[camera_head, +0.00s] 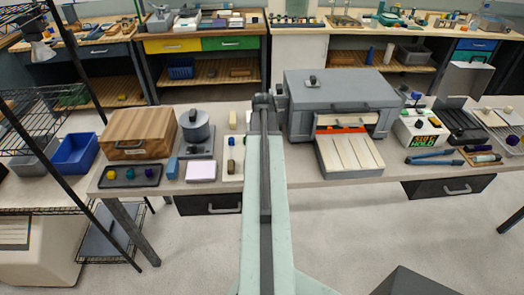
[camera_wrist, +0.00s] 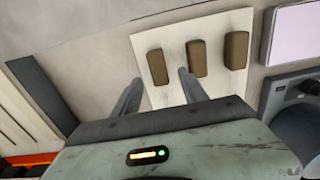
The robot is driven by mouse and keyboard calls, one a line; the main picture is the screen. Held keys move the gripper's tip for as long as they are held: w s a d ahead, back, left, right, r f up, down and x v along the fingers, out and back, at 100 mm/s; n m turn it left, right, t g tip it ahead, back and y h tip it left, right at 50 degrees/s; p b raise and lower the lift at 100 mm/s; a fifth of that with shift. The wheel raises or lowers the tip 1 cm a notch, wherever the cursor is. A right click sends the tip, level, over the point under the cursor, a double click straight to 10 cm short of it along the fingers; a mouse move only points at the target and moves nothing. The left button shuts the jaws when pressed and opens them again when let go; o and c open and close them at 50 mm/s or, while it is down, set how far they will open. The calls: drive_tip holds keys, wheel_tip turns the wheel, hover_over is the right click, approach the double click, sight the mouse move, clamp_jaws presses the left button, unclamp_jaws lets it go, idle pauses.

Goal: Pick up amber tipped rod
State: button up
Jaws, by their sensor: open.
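The wrist view shows no rod. My gripper (camera_wrist: 160,88) is open and empty in the wrist view. Its two fingers point over a pale board (camera_wrist: 180,98) that carries three brown blocks (camera_wrist: 236,50). The nearest block (camera_wrist: 157,67) lies beyond the gap between the fingers. In the head view my arm hides the gripper.
A grey kiln (camera_head: 335,90) with a slatted pale front shelf (camera_head: 350,155) stands right of my arm. A wooden box (camera_head: 138,132), a hotplate (camera_head: 198,148) and a white pad (camera_head: 201,171) stand left.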

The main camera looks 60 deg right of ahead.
wheel_tip(320, 180, down, 3)
drive_tip(key=shift+f+b, duration=0.1)
drive_tip(key=shift+b, duration=0.75)
drive_tip(key=shift+r, duration=0.25)
clamp_jaws()
